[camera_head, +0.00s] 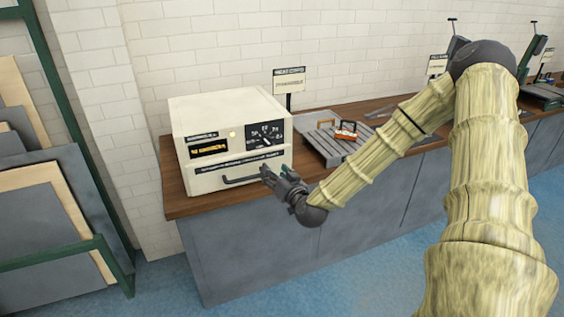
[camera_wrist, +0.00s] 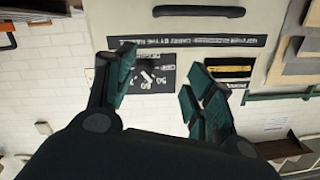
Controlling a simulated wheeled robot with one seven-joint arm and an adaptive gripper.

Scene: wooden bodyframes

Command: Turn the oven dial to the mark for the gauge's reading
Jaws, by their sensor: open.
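The oven (camera_head: 228,108) is a cream box on the wooden counter. Its dial (camera_head: 266,142) sits on a black panel with white marks at the upper right of the front; the pointer's exact mark is too small to read. The dial also shows in the wrist view (camera_wrist: 147,77), upside down, between my fingers. The gauge (camera_head: 209,150) may be the dark window with an orange-yellow strip at the left of the front, seen also in the wrist view (camera_wrist: 228,69); its reading is not legible. My gripper (camera_head: 274,172) is open and empty, in front of the oven below the dial panel.
A dark handle (camera_head: 254,177) runs across the oven's lower front, under a black lettered strip. A grey slatted tray (camera_head: 325,135) with an orange-framed item stands to the right. A sign (camera_head: 289,80) stands behind. Leaning panels in a green rack (camera_head: 60,200) are at the left.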

